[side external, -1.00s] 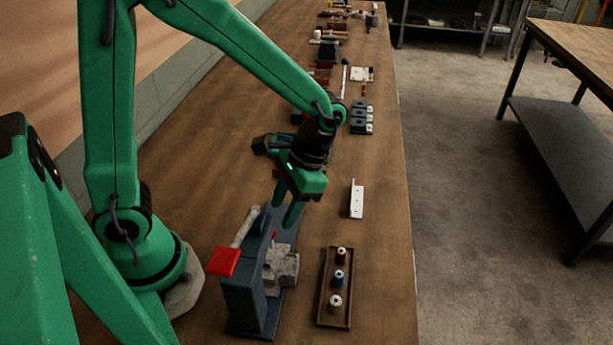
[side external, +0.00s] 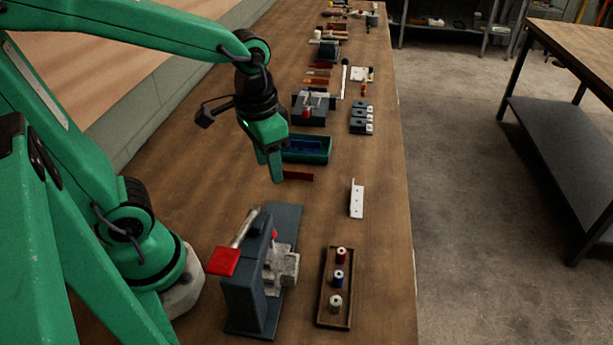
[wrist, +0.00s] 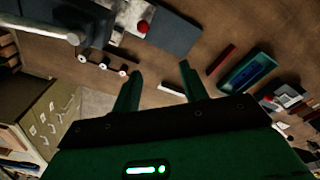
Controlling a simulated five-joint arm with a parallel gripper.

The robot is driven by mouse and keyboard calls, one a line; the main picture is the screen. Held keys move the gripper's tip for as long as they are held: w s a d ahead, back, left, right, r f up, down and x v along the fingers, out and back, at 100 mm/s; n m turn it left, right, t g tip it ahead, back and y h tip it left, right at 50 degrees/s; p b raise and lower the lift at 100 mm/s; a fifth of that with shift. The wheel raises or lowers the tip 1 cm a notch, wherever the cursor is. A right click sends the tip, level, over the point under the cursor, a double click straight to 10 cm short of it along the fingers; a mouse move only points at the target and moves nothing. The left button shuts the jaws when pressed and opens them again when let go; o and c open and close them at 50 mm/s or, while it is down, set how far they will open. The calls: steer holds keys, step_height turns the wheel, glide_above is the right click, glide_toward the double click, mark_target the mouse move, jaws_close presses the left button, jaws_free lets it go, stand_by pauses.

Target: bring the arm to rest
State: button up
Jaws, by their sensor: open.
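My gripper (side external: 268,172) is open and empty, raised above the workbench (side external: 200,190) in the side view. Its fingers point down, left of the green tray (side external: 312,149) in the picture. In the wrist view my gripper (wrist: 158,80) shows two green fingers spread apart with nothing between them. Bare bench and a white bracket (wrist: 171,89) lie beyond the fingertips there. The fingers look clear of everything around them.
A grey clamp fixture with a red pad (side external: 224,262) stands at the near left. A brown tray (side external: 322,315) holds several spools beside it. The white bracket (side external: 357,199) and a dark red strip (side external: 298,176) lie on the bench. Several small tools and blocks fill the far end.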

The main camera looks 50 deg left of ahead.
step_height(320, 180, up, 6)
steer(key=s+a+n+t, duration=0.1)
steer(key=s+a+t, duration=0.1)
steer(key=a+t, duration=0.1)
steer(key=shift+s+f+t, duration=0.2)
steer(key=shift+s+t, duration=0.2)
steer(key=shift+t, duration=0.4)
stand_by(1.0)
